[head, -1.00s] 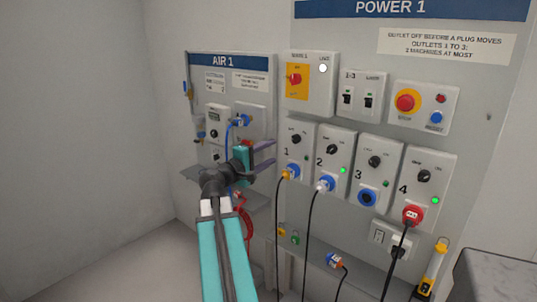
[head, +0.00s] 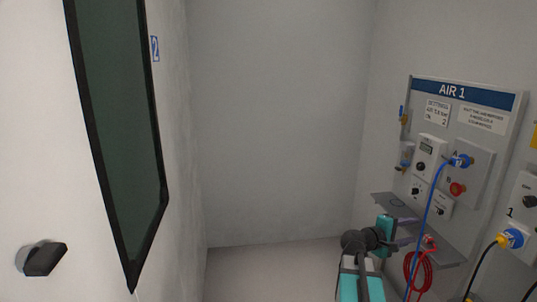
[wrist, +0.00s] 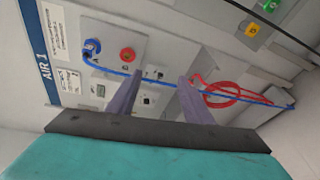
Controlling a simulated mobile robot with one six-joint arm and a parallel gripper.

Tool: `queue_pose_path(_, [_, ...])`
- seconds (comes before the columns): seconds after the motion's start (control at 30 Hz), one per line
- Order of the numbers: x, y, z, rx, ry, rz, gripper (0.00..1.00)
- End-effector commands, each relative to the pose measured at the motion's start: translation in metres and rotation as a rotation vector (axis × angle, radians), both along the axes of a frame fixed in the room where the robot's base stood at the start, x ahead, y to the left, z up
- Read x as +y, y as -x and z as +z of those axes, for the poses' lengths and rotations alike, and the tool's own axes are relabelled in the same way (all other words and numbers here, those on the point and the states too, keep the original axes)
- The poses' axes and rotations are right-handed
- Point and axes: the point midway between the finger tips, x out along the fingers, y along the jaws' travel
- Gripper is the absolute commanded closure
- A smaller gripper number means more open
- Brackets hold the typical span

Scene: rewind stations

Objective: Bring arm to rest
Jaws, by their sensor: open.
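My arm reaches up from the bottom of the head view, with a teal and dark wrist. My gripper (head: 411,232) is in front of the AIR 1 panel, near its grey shelf (head: 448,247). In the wrist view my gripper (wrist: 160,78) shows two purple fingers set apart with nothing between them. The fingers point towards the AIR 1 panel (head: 468,93), beside a blue hose (wrist: 114,70) and a coiled red hose (wrist: 222,97). I cannot tell how far the fingertips are from the hoses.
The blue hose ends in a blue plug (head: 460,161) on the panel, above a red fitting (head: 457,188). Socket 1 with a blue plug (head: 510,238) is at the right edge. A white door (head: 45,150) with a dark window stands at left. Bare wall and floor lie between.

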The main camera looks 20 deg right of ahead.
Motion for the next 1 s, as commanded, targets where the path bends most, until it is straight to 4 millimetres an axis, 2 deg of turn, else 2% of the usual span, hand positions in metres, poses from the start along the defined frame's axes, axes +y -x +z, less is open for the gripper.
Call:
queue_pose_path(0.03, [0.013, -0.012, -0.02, 0.015, -0.025, 0.024, 0.54])
queue_pose_path(0.2, [0.053, -0.04, -0.082, 0.047, -0.112, 0.081, 0.54])
queue_pose_path(0.5, [0.133, -0.065, -0.192, 0.099, -0.283, 0.156, 0.54])
queue_pose_path(0.73, [0.2, -0.064, -0.274, 0.145, -0.422, 0.185, 0.54])
queue_pose_path(1.0, [0.279, -0.038, -0.364, 0.201, -0.596, 0.184, 0.54])
